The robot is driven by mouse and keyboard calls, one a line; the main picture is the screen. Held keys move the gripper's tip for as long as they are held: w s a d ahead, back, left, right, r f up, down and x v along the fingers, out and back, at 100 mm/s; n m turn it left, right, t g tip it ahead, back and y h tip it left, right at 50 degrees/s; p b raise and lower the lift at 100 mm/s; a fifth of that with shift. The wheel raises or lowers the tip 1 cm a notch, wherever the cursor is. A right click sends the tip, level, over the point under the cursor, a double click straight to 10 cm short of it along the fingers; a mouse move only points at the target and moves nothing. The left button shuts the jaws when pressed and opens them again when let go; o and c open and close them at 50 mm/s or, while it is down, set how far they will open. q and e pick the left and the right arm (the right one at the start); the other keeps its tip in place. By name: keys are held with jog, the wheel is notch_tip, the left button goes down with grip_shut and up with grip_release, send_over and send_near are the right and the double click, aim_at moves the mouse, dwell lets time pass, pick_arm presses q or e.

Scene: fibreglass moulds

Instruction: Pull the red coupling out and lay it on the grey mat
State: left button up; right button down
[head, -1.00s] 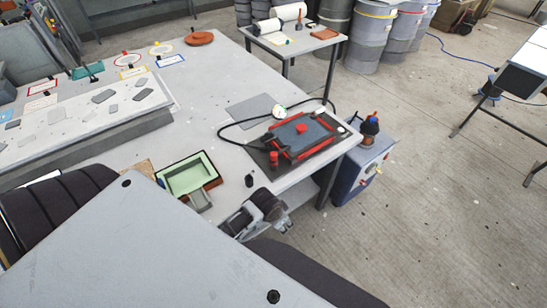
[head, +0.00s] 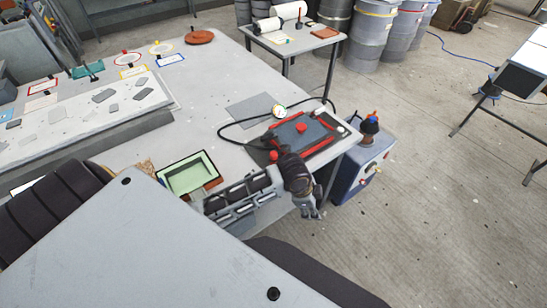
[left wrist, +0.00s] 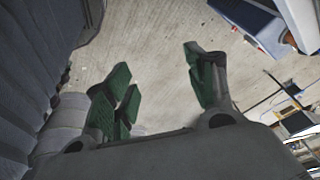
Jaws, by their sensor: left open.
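A small red piece (head: 273,156), which looks like the red coupling, is at the near left corner of the dark board, close to the black hose. A round red knob (head: 301,128) sits on the blue-grey panel. The grey mat (head: 252,108) lies flat and bare on the table behind the hose. My left gripper (head: 311,209) is at the table's near right edge, right of and nearer than the red piece, apart from it. In the left wrist view its green-tinted fingers (left wrist: 163,88) are spread with only floor between them. My right gripper is not in view.
The black hose (head: 222,129) loops left of the board, beside a round gauge (head: 279,111). A blue pump unit (head: 361,168) stands right of the table. A green-lined tray (head: 190,175) is left of my arm. Open floor lies to the right.

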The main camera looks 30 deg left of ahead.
pick_arm(q)
jog(key=m, duration=0.2)
notch_tip(320, 180, up, 4)
jog(key=m+g+y, duration=0.3)
jog(key=m, duration=0.4)
send_over(273, 153)
jog(key=shift+w, duration=0.1)
jog(key=shift+f, duration=0.15)
dwell(0.4)
jog(key=shift+f+b, duration=1)
jog(key=shift+f, duration=0.3)
jog(key=shift+f+b, duration=1.25)
jog(key=shift+b, duration=0.1)
jog(key=shift+f, duration=1.8)
jog(key=shift+p, duration=0.55)
